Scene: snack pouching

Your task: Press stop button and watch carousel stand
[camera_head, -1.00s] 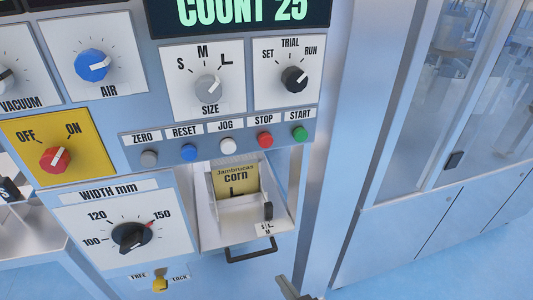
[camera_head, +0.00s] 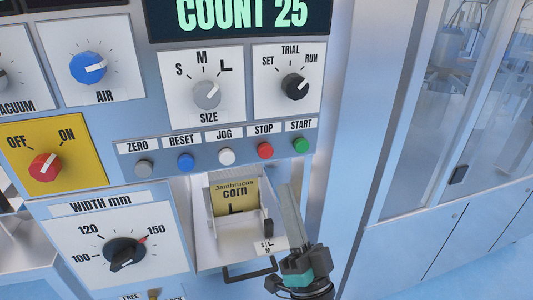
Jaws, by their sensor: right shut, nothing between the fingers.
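The red STOP button (camera_head: 265,150) sits in the row of buttons on the machine's front panel, between the white JOG button (camera_head: 226,156) and the green START button (camera_head: 301,145). My right gripper (camera_head: 290,190) is in front of the panel at the lower middle, its fingers pointing up. It is shut and empty, with its tips below and a little right of the STOP button and apart from it in the picture. The carousel cannot be made out. My left gripper is not in view.
The display (camera_head: 240,14) reads COUNT 25. A tray (camera_head: 205,238) with a yellow corn pouch (camera_head: 234,197) and a dark handle (camera_head: 250,272) is left of my gripper. Knobs fill the panel above and left. Glass-doored cabinets (camera_head: 470,110) stand at the right.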

